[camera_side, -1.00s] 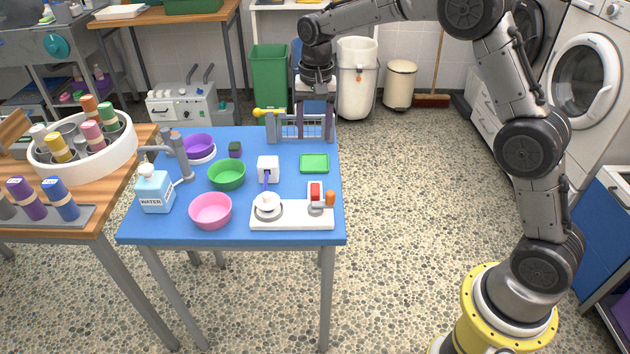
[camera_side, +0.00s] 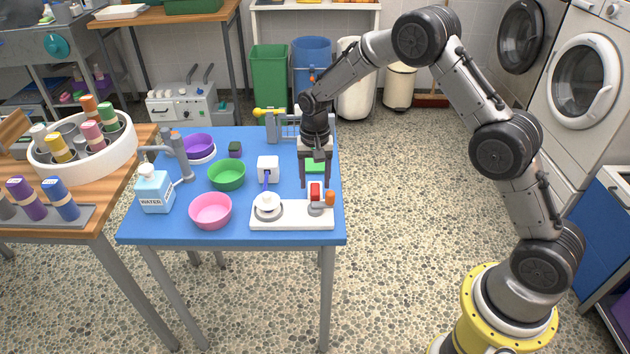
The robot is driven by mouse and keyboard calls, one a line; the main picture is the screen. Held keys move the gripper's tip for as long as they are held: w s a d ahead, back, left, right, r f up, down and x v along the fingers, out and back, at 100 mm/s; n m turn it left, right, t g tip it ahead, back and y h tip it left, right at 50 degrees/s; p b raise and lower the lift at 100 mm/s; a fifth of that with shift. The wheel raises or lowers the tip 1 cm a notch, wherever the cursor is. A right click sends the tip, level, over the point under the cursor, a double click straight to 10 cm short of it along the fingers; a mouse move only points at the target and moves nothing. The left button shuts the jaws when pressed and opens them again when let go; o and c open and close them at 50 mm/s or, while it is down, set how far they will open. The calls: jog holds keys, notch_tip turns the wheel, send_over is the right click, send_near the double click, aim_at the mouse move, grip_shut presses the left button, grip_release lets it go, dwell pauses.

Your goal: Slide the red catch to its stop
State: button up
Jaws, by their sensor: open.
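The red catch (camera_side: 315,192) is a small red piece in a white mount at the right end of a white base plate (camera_side: 290,222), near the table's front right. An orange knob (camera_side: 330,198) stands just right of it. My gripper (camera_side: 316,183) points down and is open and empty. Its two fingers are apart, to the left and right of the catch in the picture, with the tips about level with its top. I cannot tell whether they touch it. The gripper partly hides the green square tray (camera_side: 315,167) behind.
Pink (camera_side: 210,211), green (camera_side: 227,174) and purple (camera_side: 198,145) bowls stand left. A grey gate frame (camera_side: 273,128) with a yellow knob stands at the back.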

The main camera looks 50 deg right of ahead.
jog(key=shift+f, duration=0.4)
jog(key=shift+c, duration=0.2)
grip_shut()
dwell(1.1)
